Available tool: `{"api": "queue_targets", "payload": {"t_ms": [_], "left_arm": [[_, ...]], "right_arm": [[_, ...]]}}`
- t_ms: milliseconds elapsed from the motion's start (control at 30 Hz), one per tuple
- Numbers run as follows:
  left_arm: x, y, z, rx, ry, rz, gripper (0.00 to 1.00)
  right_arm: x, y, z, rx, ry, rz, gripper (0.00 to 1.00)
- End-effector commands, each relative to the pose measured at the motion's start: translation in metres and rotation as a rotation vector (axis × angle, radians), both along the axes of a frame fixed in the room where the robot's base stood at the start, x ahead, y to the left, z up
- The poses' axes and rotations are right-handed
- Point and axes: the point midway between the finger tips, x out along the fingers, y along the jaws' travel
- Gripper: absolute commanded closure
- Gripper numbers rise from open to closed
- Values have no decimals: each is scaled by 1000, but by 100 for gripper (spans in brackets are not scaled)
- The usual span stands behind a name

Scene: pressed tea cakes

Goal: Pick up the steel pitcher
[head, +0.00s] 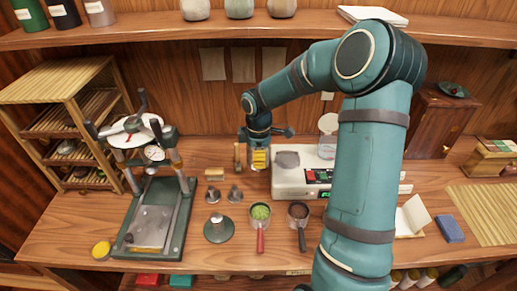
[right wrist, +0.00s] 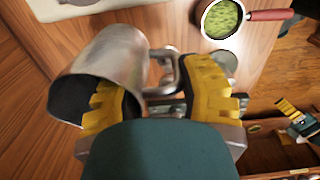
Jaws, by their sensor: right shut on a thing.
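A green-filled portafilter (head: 260,212) and a dark-filled one (head: 298,212) lie in front of the scale. A press (head: 150,215) stands left, with small metal pieces (head: 213,195) beside it. A wooden box (head: 437,120) stands at the right. A shelf (head: 230,29) runs above.

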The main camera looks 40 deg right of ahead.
Motion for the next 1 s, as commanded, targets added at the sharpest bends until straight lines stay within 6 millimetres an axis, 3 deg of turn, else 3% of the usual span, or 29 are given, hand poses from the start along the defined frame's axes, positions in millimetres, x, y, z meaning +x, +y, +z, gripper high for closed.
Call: {"api": "queue_targets", "payload": {"t_ms": [500,1000], "left_arm": [[0,0,-6,1,0,0,52],[0,0,-9,2,0,0,52]], "right_arm": [[-47,39,1,-1,-3,0,100],[-72,60,0,-1,-2,0,100]]}}
